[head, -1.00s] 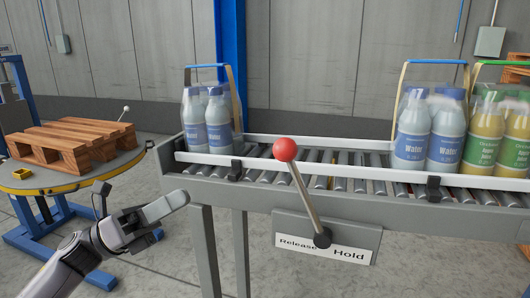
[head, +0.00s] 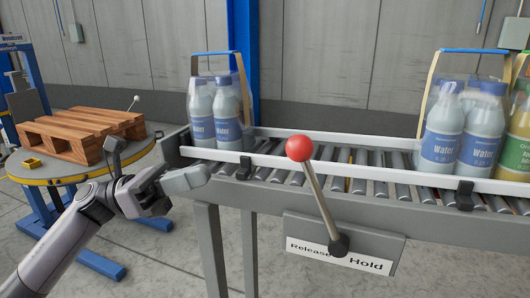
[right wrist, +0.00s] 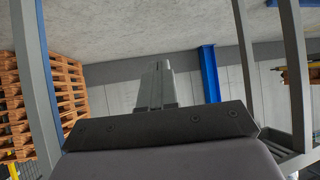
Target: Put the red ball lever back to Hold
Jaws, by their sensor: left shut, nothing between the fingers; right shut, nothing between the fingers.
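The red ball lever (head: 300,148) stands at the front of the roller conveyor in the head view. Its rod runs from a dark pivot on the label plate (head: 365,262) up and to the left, so it leans to the Release side. The plate reads Release at left and Hold at right; the rod's foot covers part of the lettering. My left gripper (head: 205,176) is shut and empty, left of the ball and apart from it, near the conveyor's left front corner. My right gripper (right wrist: 155,68) shows in the right wrist view, shut and empty, away from the lever.
Packs of water bottles (head: 213,112) stand on the conveyor (head: 400,208) at left and right, with a juice pack at the right edge. A wooden pallet (head: 75,135) lies on a round turntable (head: 45,181) at left. The space around the ball is clear.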

